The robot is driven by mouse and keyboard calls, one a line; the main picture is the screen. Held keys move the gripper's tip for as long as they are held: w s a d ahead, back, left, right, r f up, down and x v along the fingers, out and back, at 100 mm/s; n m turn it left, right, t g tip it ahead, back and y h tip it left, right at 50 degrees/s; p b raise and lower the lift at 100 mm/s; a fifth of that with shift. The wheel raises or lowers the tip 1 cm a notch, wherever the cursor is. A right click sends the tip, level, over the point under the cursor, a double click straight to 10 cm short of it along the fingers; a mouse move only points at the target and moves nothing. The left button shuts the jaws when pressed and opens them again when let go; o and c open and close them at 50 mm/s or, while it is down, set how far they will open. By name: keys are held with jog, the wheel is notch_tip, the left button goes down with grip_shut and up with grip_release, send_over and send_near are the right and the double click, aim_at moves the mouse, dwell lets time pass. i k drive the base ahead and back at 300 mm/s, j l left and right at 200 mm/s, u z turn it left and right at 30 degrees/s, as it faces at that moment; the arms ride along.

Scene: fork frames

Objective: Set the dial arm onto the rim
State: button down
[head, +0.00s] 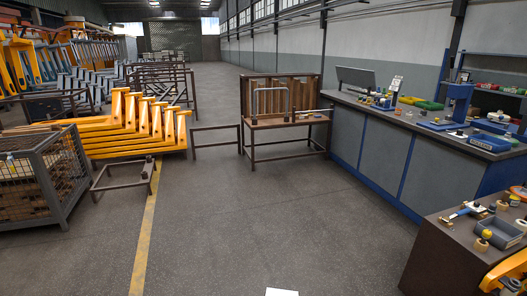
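A small blue and pale tool with a long thin body (465,211) lies on the brown bench at the lower right. It may be the dial arm, but it is too small to tell. A shallow grey-blue tray (499,232) with a raised rim sits beside it on the same bench. I cannot tell whether this is the rim that the task names. My gripper is not in view.
The brown bench (440,243) also bears several small round parts. An orange piece (507,273) stands at the lower right edge. A long grey-blue workbench (385,145) lines the right wall. Yellow fork frames (140,125) and a wire crate (68,178) stand left. The middle floor is clear.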

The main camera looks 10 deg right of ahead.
aim_at(501, 117)
jog(key=i+l+z, duration=0.1)
jog(key=i+z, duration=0.2)
jog(key=i, duration=0.3)
jog(key=i+z, duration=0.35)
jog(key=i, duration=0.25)
jog(key=i+j+z, duration=0.3)
jog(key=i, duration=0.3)
jog(key=i+u, duration=0.15)
jog(key=i, duration=0.5)
jog(key=i+l+u, duration=0.2)
jog(key=i, duration=0.45)
jog(key=i+l+u, duration=0.15)
jog(key=i, duration=0.45)
jog(key=i+z, duration=0.35)
jog(key=i, duration=0.25)
jog(key=i+j+z, duration=0.3)
jog(key=i, duration=0.3)
